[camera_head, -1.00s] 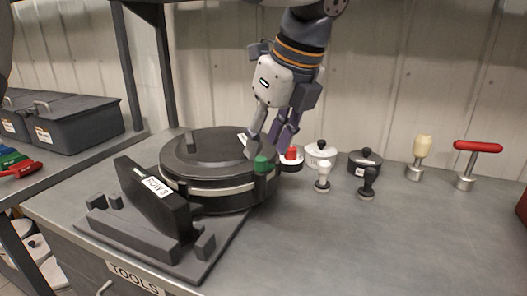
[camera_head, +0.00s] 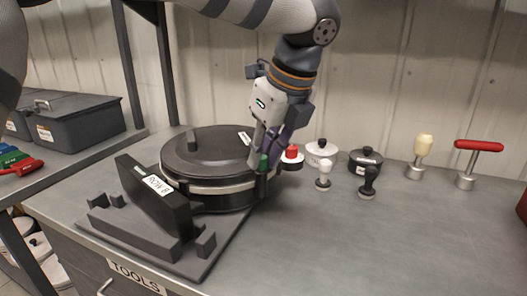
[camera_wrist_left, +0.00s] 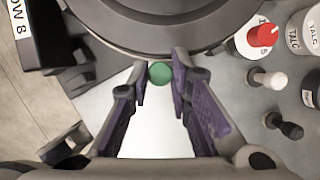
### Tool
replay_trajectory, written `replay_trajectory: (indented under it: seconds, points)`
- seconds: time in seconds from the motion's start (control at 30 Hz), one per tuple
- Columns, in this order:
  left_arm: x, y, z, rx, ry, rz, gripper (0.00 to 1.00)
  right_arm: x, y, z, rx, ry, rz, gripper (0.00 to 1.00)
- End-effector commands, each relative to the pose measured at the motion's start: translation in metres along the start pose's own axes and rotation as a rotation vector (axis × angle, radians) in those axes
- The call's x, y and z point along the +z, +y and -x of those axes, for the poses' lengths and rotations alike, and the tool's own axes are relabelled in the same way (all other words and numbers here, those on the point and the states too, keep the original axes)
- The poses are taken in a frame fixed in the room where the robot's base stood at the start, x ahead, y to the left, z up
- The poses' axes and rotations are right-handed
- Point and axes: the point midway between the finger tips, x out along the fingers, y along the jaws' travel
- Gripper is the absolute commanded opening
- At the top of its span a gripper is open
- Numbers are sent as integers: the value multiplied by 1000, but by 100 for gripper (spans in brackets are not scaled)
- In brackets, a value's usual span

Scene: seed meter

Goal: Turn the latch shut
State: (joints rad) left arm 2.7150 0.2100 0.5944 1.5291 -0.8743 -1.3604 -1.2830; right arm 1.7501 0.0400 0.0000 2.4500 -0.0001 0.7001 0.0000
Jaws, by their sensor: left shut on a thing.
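The seed meter is a round black housing (camera_head: 208,152) with a pale band around its side, and it sits on a dark base (camera_head: 215,232). The latch has a green knob (camera_wrist_left: 160,73) at the housing's rim. My left gripper (camera_head: 262,165) points down at the right side of the housing, with its fingers on either side of the green knob. In the left wrist view my left gripper (camera_wrist_left: 160,78) is shut on the green knob, between purple-padded fingertips. The fingers hide most of the knob in the head view. My right gripper is not in view.
A black plate labelled ROW 8 (camera_head: 158,198) stands upright at the housing's front left. A red-knobbed pot (camera_head: 291,155), a white lidded pot (camera_head: 321,152), a black pot (camera_head: 365,160) and several hand tools stand to the right. The front right of the bench is clear.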

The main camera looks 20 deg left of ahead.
Motion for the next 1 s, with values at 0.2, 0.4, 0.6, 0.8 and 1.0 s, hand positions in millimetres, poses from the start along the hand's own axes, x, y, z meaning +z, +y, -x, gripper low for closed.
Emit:
replay_trajectory:
  seconds: [0.2, 0.4, 0.6, 0.8, 1.0]
  points:
    - [1, -1, 0, 37, -3, 93, 0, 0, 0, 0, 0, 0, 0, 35]
    - [0, -2, 0, 102, -4, 247, 0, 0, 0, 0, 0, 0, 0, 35]
    - [1, -4, 0, 174, -3, 424, 0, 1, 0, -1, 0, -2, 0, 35]
    - [1, -5, -1, 248, -2, 599, 0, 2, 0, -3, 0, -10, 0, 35]
    - [2, -6, -3, 322, -1, 775, 0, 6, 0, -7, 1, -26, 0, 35]
